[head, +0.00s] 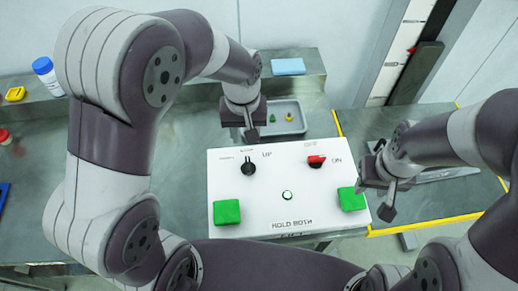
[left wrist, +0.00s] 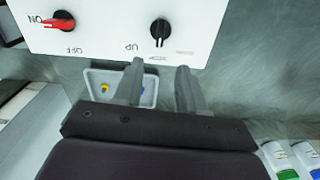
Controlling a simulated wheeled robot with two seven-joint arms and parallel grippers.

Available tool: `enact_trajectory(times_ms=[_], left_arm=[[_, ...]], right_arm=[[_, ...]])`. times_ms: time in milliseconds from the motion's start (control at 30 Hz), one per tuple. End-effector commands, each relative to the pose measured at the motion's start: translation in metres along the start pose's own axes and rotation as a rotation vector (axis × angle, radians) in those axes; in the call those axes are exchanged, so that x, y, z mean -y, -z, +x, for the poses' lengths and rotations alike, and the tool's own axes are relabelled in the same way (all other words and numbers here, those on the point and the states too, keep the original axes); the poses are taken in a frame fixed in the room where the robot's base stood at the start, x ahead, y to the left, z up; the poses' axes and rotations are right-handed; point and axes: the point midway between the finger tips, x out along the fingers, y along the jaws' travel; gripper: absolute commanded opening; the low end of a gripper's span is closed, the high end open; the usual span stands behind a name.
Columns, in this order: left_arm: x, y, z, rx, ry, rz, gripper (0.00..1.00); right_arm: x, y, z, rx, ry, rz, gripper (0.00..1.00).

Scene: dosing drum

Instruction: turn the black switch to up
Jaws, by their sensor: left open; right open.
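The black switch (head: 248,167) is a round knob on the upper left of a white panel (head: 285,240). The label UP is printed to its right in the head view. In the left wrist view the switch (left wrist: 160,32) shows a pale mark that seems to point toward the middle label, not UP. My left gripper (head: 251,137) is open and empty at the panel's far edge, just beyond the switch; its two fingers (left wrist: 160,66) show apart, not touching it. My right gripper (head: 388,212) is open beside the panel's right edge.
The panel also has a red switch (head: 316,161), a left green button (head: 227,212), a right green button (head: 351,199) and a small round light (head: 287,195). A grey tray (head: 298,113) with small yellow and green pieces lies behind it. A blue block (head: 288,66) is farther back.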

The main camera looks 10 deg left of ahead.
Motion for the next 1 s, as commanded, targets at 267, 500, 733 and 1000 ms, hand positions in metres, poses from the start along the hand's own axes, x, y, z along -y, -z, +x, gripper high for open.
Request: enact_trajectory(times_ms=[267, 500, 733, 1000], left_arm=[[0.002, -0.004, 0.02, 0.025, 0.013, -0.079, 0.4], [0.003, -0.006, 0.082, 0.024, 0.013, -0.078, 0.4], [0.003, -0.006, 0.119, 0.021, 0.011, -0.077, 0.4], [0.003, -0.005, 0.125, 0.018, 0.01, -0.077, 0.4]], right_arm=[[0.0, 0.0, -0.003, 0.0, 0.0, 0.0, 0.43], [0.0, 0.001, -0.009, 0.0, 0.0, 0.0, 0.43], [0.0, 0.002, -0.012, 0.0, 0.0, 0.0, 0.43], [0.0, 0.002, -0.012, 0.0, 0.0, 0.0, 0.43]])
